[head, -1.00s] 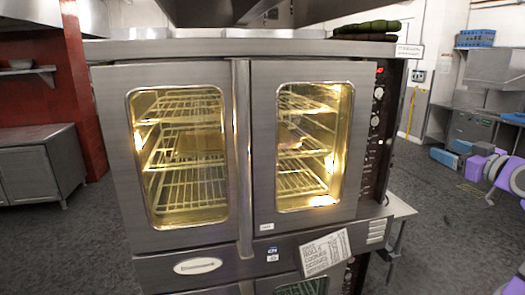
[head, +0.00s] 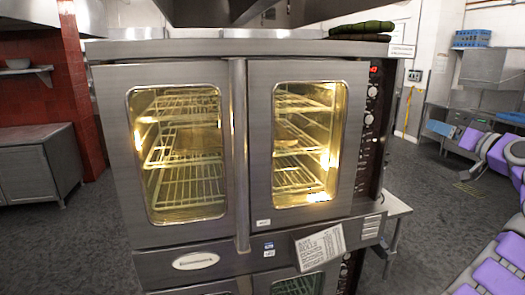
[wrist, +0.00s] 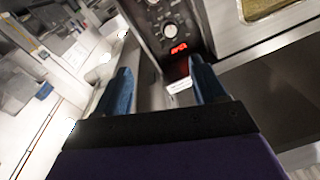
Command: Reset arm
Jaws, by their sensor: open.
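My gripper (wrist: 158,65) shows in the wrist view with its two blue fingers spread apart and nothing between them. The oven's control panel (wrist: 168,30), with dials and a red display, lies beyond the fingertips.
A large steel double-door oven (head: 240,150) stands in front, both doors shut, lit inside with wire racks. Dark green items (head: 362,28) lie on its top. A steel cabinet (head: 38,165) is at the left. Grey floor (head: 425,205) is open to the oven's right.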

